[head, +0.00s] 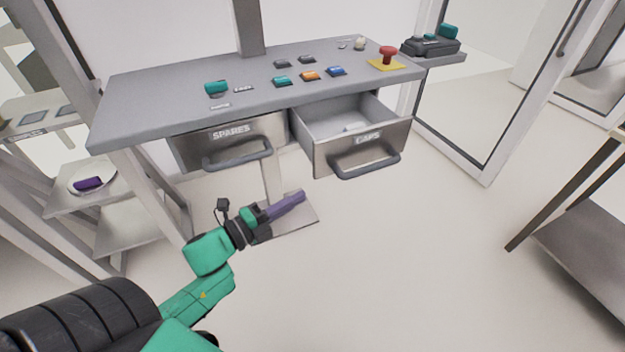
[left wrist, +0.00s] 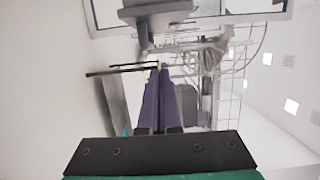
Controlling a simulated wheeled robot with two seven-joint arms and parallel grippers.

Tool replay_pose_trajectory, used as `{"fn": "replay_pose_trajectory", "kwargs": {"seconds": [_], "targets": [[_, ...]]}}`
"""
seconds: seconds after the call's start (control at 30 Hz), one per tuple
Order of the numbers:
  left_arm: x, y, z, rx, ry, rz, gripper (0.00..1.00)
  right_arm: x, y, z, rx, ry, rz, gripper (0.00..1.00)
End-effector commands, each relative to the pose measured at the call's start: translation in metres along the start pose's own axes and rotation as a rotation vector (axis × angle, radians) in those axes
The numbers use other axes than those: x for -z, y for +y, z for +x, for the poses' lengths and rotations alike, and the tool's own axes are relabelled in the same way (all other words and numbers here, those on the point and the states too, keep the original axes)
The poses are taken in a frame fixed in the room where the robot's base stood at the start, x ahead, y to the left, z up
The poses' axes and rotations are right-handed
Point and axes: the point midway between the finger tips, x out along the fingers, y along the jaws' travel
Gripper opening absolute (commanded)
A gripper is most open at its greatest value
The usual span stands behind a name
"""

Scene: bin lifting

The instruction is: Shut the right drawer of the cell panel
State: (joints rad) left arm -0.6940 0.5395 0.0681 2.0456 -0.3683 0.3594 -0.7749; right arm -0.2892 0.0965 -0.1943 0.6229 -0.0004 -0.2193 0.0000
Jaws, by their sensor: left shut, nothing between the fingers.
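The cell panel (head: 170,92) is a grey desk-like top with two metal drawers under it. The right drawer (head: 338,158), labelled CAPS, is pulled open, and a small pale item (head: 353,126) lies inside. Its dark bar handle (head: 366,164) faces me. The left drawer (head: 190,150), labelled SPARES, looks closed. My left gripper (head: 301,195) has purple fingers and is shut and empty, below and left of the right drawer in the head view, apart from it. Its fingers also show in the left wrist view (left wrist: 158,100). My right gripper is not in view.
The panel top carries a red mushroom button (head: 388,54), coloured push buttons and a teal knob (head: 216,88). A shelf stand with a plate (head: 93,178) is at left. A metal table (head: 590,225) stands at right. The floor before the right drawer is clear.

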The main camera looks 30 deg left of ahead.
Motion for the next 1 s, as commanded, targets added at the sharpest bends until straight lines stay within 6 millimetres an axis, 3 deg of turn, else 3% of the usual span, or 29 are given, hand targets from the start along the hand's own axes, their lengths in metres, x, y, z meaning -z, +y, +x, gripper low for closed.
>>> {"fn": "replay_pose_trajectory", "kwargs": {"seconds": [0.2, 0.5, 0.7, 1.0], "targets": [[-0.002, -0.004, 0.035, 0.005, -0.003, -0.002, 0.00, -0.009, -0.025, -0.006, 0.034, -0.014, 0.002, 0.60], [-0.003, -0.004, 0.101, 0.002, -0.005, -0.005, 0.00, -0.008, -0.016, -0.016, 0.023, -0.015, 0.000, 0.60], [-0.035, -0.001, 0.106, -0.003, -0.005, -0.004, 0.00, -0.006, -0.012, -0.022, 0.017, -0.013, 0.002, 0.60], [-0.041, 0.001, 0.107, -0.002, -0.006, -0.008, 0.00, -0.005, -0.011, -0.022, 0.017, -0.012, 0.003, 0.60]]}}
